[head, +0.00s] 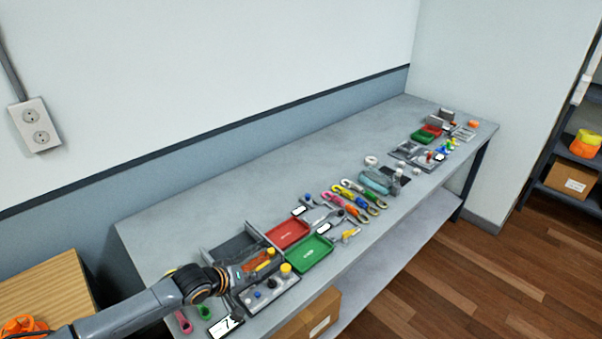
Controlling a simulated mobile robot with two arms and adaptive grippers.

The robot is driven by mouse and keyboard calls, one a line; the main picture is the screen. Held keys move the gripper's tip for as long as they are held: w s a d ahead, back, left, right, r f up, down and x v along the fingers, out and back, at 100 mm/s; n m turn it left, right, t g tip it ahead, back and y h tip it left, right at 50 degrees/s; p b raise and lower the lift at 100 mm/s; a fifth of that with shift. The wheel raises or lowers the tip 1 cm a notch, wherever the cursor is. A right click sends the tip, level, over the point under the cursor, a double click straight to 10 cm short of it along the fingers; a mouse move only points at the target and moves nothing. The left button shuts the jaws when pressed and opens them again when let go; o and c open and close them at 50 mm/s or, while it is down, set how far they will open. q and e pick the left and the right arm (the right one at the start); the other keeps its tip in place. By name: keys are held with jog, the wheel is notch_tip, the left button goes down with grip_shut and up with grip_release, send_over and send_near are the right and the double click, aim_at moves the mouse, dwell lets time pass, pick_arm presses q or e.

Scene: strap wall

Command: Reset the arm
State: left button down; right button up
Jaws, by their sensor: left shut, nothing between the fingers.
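My left arm comes in from the bottom left, and my left gripper (258,264) is above the near end of the grey workbench (200,212). The gripper is shut with nothing held. It is over the area between a dark tray and a grey block with knobs, and hides part of both. My right gripper is not in view.
A red tray (287,234) and a green tray (309,253) lie beyond the gripper. Several coloured hooked straps (357,200) lie mid-bench. Small parts crowd the far end. The bench's wall side is clear. A cardboard box (318,313) sits below the bench top.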

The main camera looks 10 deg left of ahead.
pick_arm(q)
jog(key=s+d+m+g, duration=0.2)
jog(key=s+d+m, duration=0.3)
jog(key=s+d, duration=0.75)
jog(key=s+a+r+g+y, duration=0.1)
jog(key=s+a+y, duration=0.1)
jog(key=s+a, duration=0.5)
jog(key=s+a+r+g+y, duration=0.2)
jog(key=s+a, duration=0.2)
jog(key=s, duration=0.7)
notch_tip(320, 180, down, 33)
jog(key=s+m+g+b, duration=0.1)
jog(key=s+b, duration=0.1)
jog(key=b, duration=0.4)
jog(key=s+a+f+b, duration=0.1)
jog(key=s+f+b, duration=0.1)
jog(key=s+f, duration=0.6)
jog(key=s+a+f+g+b, duration=0.1)
jog(key=s+a+f+b, duration=0.1)
jog(key=s+f, duration=0.6)
notch_tip(320, 180, down, 5)
jog(key=shift+s+r+b, duration=0.15)
jog(key=shift+s+b, duration=0.15)
jog(key=shift+b, duration=0.3)
